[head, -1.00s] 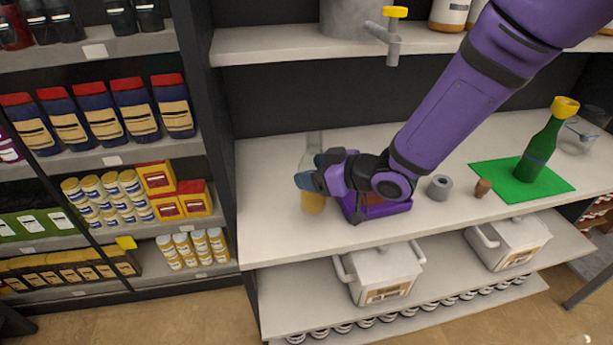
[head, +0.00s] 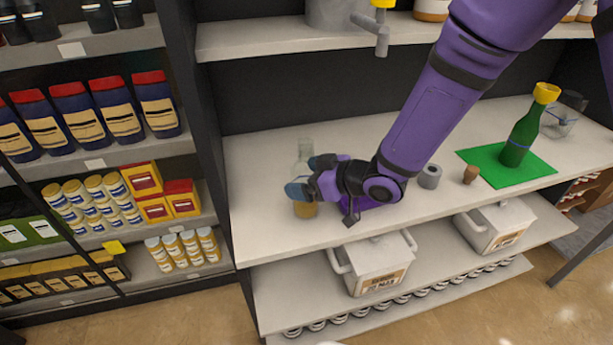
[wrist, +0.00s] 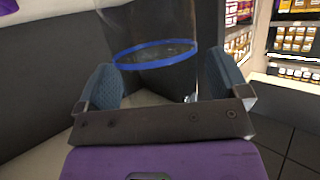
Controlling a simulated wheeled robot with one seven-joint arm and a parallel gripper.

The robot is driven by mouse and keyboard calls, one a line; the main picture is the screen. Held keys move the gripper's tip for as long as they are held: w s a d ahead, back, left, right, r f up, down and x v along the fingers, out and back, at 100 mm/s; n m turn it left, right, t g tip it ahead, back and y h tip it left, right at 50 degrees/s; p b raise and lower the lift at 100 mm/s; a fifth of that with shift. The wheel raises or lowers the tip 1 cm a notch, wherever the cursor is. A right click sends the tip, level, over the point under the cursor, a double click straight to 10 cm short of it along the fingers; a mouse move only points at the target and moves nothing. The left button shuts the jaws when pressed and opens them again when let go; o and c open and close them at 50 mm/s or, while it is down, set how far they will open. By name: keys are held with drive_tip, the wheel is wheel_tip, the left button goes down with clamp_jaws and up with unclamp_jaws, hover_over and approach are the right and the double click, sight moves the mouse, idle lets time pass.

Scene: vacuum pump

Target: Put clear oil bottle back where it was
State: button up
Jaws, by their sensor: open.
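The clear oil bottle (head: 305,152) stands upright at the left of the white counter, with amber oil at its bottom. My gripper (head: 309,177) is at the bottle, its blue fingers in front of and beside the glass and hiding its middle. In the wrist view, the clear bottle (wrist: 155,25), with a blue ring, is between the spread fingers of my gripper (wrist: 160,85). The fingers look open; contact with the glass cannot be told. A purple, tray-like thing (head: 376,205) lies under my wrist, mostly hidden.
A grey ring (head: 430,177) and a brown cork (head: 470,174) are right of my arm. A green bottle (head: 522,135) stands on a green mat (head: 485,158). A shelf with a yellow-handled tap (head: 379,30) hangs above. The counter's front left is clear.

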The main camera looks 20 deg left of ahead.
drive_tip(key=shift+r, duration=0.15)
drive_tip(key=v, duration=1.2)
drive_tip(key=w+d+r+m+t+h, duration=0.25)
drive_tip(key=d+r+m+h, duration=0.35)
drive_tip(key=d, duration=0.5)
drive_tip(key=w+d+r+m+t+h, duration=0.2)
drive_tip(key=d+r+t+h, duration=0.2)
drive_tip(key=d+r, duration=0.6)
drive_tip(key=s+d+r+m+g+h, duration=0.1)
drive_tip(key=s+d+r+m+g, duration=0.1)
drive_tip(key=s+d, duration=0.4)
drive_tip(key=s+d+r+m+g+h, duration=0.2)
drive_tip(key=s+d+m, duration=0.3)
drive_tip(key=s, duration=0.9)
drive_tip(key=shift+s+d+r, duration=0.3)
drive_tip(key=shift+d+r, duration=0.15)
drive_tip(key=shift+d, duration=0.5)
